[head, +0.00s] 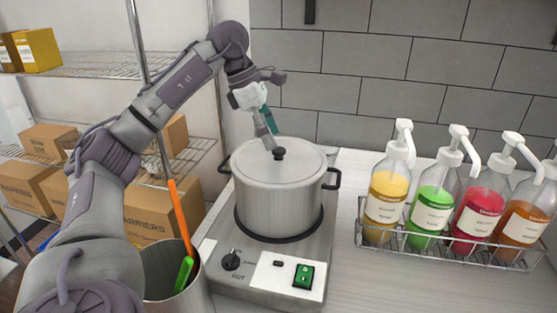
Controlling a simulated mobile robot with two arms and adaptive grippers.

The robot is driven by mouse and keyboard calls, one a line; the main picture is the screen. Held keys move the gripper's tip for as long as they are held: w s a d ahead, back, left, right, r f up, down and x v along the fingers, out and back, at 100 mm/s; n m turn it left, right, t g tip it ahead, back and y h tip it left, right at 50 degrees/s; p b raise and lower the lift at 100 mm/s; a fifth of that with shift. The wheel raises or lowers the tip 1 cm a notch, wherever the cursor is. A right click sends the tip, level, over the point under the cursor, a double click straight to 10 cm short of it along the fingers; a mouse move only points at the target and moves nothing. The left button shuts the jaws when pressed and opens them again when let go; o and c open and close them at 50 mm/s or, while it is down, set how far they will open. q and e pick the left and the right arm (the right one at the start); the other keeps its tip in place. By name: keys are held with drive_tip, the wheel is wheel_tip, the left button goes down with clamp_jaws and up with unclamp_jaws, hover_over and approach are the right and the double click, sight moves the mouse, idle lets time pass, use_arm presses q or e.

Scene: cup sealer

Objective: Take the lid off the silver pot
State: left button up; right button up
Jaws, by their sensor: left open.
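The silver pot (278,200) stands upright on a hot plate (262,268). Its flat silver lid (300,160) lies on top, with a small black knob (279,154) at the centre. Dark handles stick out on both sides of the pot. My left gripper (268,140) reaches down from above, with its fingers just left of the knob and close over the lid. It is open and holds nothing. I cannot tell whether a finger touches the lid. My right gripper is not in view.
A wire rack (450,250) with several pump bottles of coloured syrup stands to the right. A metal container (182,285) with orange and green utensils is at the lower left. Shelves with cardboard boxes (155,212) are behind my left arm. A tiled wall (410,75) closes off the back.

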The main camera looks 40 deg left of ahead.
sight(278, 150)
use_arm(q)
drive_tip(key=shift+x, duration=1.9)
drive_tip(key=shift+a, duration=0.15)
clamp_jaws()
